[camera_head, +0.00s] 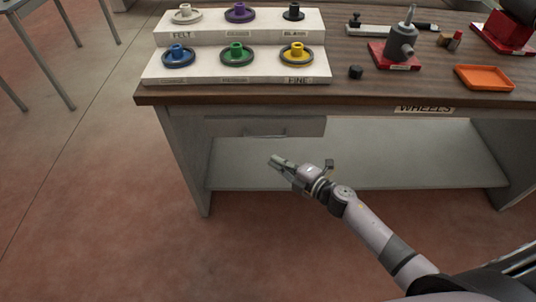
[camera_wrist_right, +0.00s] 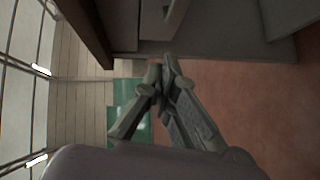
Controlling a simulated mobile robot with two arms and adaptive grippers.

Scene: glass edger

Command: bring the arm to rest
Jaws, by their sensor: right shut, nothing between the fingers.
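My right gripper (camera_head: 276,161) is in front of the workbench in the head view, below the level of the wooden top and near the drawer. Its arm reaches in from the lower right. In the right wrist view the fingers (camera_wrist_right: 163,75) come together at the tips, shut with nothing between them. The gripper looks apart from the bench. My left gripper does not show in either view.
The workbench top (camera_head: 360,92) carries a stepped white rack (camera_head: 235,72) with several coloured wheels, a grey device on a red base (camera_head: 395,55) and an orange tray (camera_head: 484,78). A drawer (camera_head: 265,127) and a lower shelf (camera_head: 360,165) are below. Red floor (camera_head: 100,220) is clear at left.

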